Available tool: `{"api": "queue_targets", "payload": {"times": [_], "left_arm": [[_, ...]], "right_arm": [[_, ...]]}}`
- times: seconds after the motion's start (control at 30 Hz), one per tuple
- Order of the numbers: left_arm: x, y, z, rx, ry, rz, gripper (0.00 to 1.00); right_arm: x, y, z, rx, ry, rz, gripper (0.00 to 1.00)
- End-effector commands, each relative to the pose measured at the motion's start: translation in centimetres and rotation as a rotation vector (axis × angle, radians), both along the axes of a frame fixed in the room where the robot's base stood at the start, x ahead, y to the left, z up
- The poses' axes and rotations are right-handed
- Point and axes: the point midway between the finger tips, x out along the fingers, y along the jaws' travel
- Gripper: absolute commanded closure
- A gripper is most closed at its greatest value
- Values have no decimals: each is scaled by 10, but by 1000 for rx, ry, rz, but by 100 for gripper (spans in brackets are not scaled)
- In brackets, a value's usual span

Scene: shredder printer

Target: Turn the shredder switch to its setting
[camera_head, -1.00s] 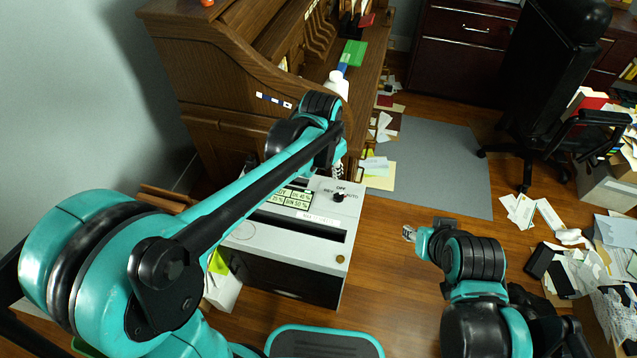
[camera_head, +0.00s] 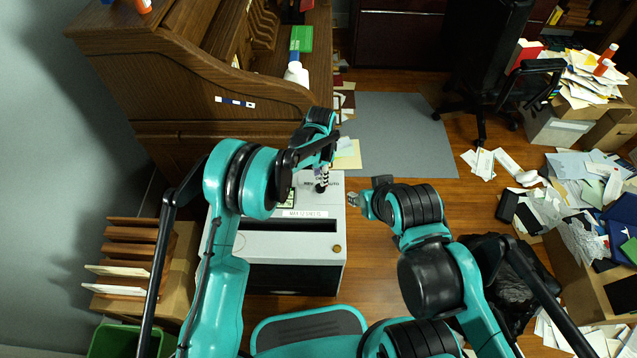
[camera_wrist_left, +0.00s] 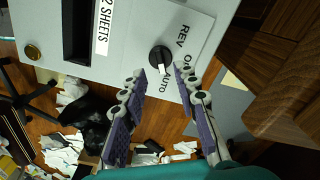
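The shredder (camera_head: 300,245) is a light grey and black box on the floor against the desk. Its switch is a round black knob (camera_wrist_left: 160,57) with a white mark, on a plate lettered REV, AUTO and a partly hidden third word. The white mark faces the AUTO lettering in the left wrist view. My left gripper (camera_head: 322,180) is above the shredder's top at the switch, hiding most of it in the head view. In the left wrist view its fingers (camera_wrist_left: 161,78) are apart, with the knob just beyond and between the tips. My right gripper (camera_head: 355,200) is right of the shredder.
A wooden roll-top desk (camera_head: 180,75) stands behind the shredder. A wooden file rack (camera_head: 130,255) and a green bin (camera_head: 115,340) are at the left. Papers and boxes (camera_head: 590,190) crowd the right side; a grey mat (camera_head: 400,135) lies behind.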

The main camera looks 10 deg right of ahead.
Motion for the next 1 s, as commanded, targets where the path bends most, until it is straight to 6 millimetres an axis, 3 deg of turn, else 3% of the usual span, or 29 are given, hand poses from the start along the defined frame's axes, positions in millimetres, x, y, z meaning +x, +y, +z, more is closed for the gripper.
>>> {"api": "queue_targets", "payload": {"times": [0.1, 0.23, 0.57, 0.67, 0.7, 1.0], "left_arm": [[0, 0, -25, 0, 0, 1, 70], [0, 0, -43, 0, 0, 1, 70], [0, 0, -48, -1, -1, 2, 70], [0, 0, -48, -1, -1, 2, 96], [0, 0, -48, -1, -1, 2, 100], [0, 0, -48, -1, -1, 11, 100]], "right_arm": [[0, 0, -11, 0, 0, 0, 60], [0, 0, -18, 0, 0, 0, 60], [0, 0, -19, 0, 0, 0, 60], [0, 0, -19, 0, 0, 0, 60], [0, 0, -19, 0, 0, 0, 60], [0, 0, -19, 0, 0, 0, 60]]}}
